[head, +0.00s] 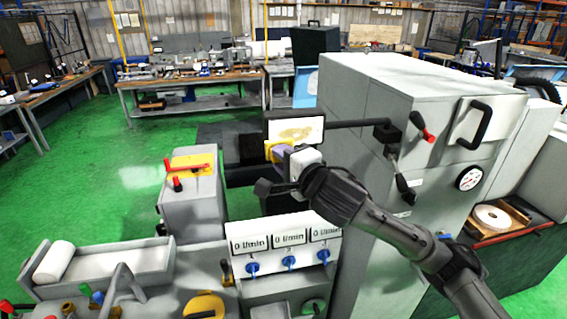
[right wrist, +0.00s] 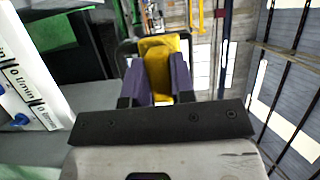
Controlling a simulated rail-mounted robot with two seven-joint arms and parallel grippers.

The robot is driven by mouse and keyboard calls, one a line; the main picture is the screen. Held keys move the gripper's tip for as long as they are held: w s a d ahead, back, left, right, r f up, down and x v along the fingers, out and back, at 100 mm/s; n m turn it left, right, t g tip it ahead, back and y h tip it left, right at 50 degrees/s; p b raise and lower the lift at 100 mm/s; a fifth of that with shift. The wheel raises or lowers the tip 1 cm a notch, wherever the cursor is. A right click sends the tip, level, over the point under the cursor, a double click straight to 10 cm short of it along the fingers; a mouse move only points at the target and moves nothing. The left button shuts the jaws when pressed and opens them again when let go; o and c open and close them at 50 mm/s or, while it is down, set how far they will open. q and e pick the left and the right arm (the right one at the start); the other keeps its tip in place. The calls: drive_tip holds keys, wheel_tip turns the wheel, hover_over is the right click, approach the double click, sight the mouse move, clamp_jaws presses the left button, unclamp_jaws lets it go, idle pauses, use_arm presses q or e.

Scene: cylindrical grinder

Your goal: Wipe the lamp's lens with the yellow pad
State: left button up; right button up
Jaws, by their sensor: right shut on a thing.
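The lamp (head: 318,143) is a dark-framed rectangular head on a black arm fixed to the grey cabinet. Its pale lens (head: 313,127) faces me and has a yellow-brown smear across it. My right gripper (head: 279,153) is just below the lens and in front of it. It is shut on the yellow pad (head: 269,147). In the right wrist view the yellow pad (right wrist: 160,66) stands between the two purple fingers, with a dark frame edge behind it. I cannot tell whether the pad touches the lens. My left gripper is not in view.
The grey cabinet (head: 365,105) with red-tipped lever and black handle stands right of the lamp. A flow panel (head: 284,243) with blue knobs is below my right gripper. A grey box with a red handle (head: 190,205) stands to the left. Green floor beyond is open.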

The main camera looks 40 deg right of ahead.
sight(277, 144)
drive_tip(key=shift+w+d+p, duration=0.25)
drive_tip(key=shift+w+d, duration=0.25)
drive_tip(key=shift+w, duration=0.4)
drive_tip(key=shift+w+d+p, duration=0.2)
drive_tip(key=shift+w+d, duration=0.25)
drive_tip(key=shift+w, duration=0.45)
drive_tip(key=shift+w+d, duration=0.1)
drive_tip(key=shift+w, duration=0.1)
drive_tip(key=shift+w+d, duration=0.25)
drive_tip(key=shift+w, duration=0.15)
drive_tip(key=shift+w+d, duration=0.3)
drive_tip(key=shift+w, duration=0.25)
